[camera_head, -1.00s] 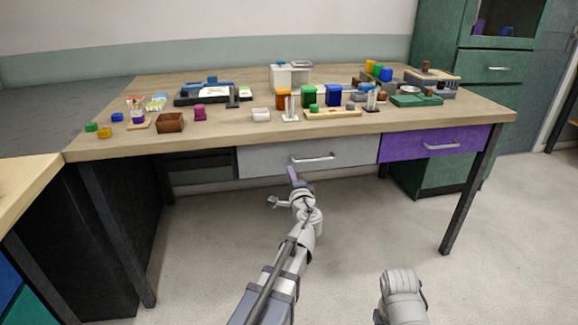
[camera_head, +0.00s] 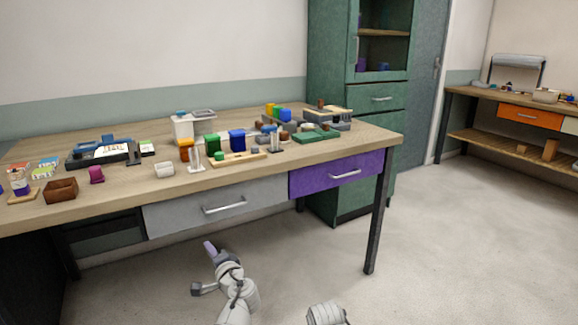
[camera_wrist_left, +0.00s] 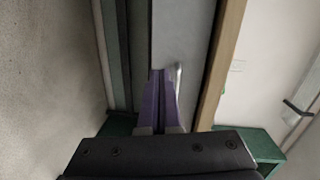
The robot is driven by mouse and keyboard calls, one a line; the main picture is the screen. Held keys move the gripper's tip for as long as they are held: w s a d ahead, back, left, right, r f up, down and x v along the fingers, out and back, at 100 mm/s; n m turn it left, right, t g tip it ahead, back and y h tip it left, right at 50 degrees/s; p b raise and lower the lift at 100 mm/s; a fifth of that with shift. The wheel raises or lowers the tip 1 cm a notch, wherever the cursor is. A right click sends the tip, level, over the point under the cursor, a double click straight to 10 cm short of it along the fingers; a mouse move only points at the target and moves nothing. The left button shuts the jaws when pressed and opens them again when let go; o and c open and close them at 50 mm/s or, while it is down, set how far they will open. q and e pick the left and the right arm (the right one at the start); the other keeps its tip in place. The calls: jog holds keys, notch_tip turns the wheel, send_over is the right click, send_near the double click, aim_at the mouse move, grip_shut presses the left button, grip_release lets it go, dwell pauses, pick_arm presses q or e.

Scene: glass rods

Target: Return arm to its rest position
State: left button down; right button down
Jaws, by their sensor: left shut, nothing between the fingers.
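My left arm (camera_head: 235,290) reaches in from the bottom of the head view, over the floor in front of the table. Its gripper (camera_head: 209,246) has purple fingers and sits just below the grey drawer. In the left wrist view the purple fingers (camera_wrist_left: 161,88) lie together, shut with nothing between them. They point along the grey drawer front (camera_wrist_left: 180,40). Whether they touch it cannot be told. A pale part of my other arm (camera_head: 327,314) shows at the bottom edge; its gripper is out of view.
The wooden table (camera_head: 330,165) holds several blocks, boxes and small stands. The grey drawer (camera_head: 190,217) and purple drawer (camera_head: 310,181) look shut. A green cabinet (camera_head: 385,110) stands behind. A second table (camera_head: 470,97) is at the far right. The floor (camera_head: 460,270) to the right is clear.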

pick_arm(q)
jog(key=s+d+f+n+g+h, duration=0.25)
jog(key=s+d+f+g, duration=0.2)
jog(key=f, duration=0.25)
jog(key=s+d+f+n+g+h, duration=0.2)
jog(key=s+d+f+n+g, duration=0.15)
jog(key=s+f, duration=0.3)
jog(key=s+d+f+m+g+h, duration=0.1)
jog(key=s+d+f+g+h, duration=0.15)
jog(key=s+d, duration=0.4)
jog(key=s+d+f+g+h, duration=0.2)
jog(key=s+d+f+g, duration=0.1)
jog(key=s+d, duration=0.3)
notch_tip(320, 180, up, 36)
jog(key=w+p, duration=0.1)
jog(key=p, duration=3.5)
jog(key=shift+w+d+p, duration=0.25)
jog(key=shift+p, duration=0.05)
jog(key=shift+r, duration=0.1)
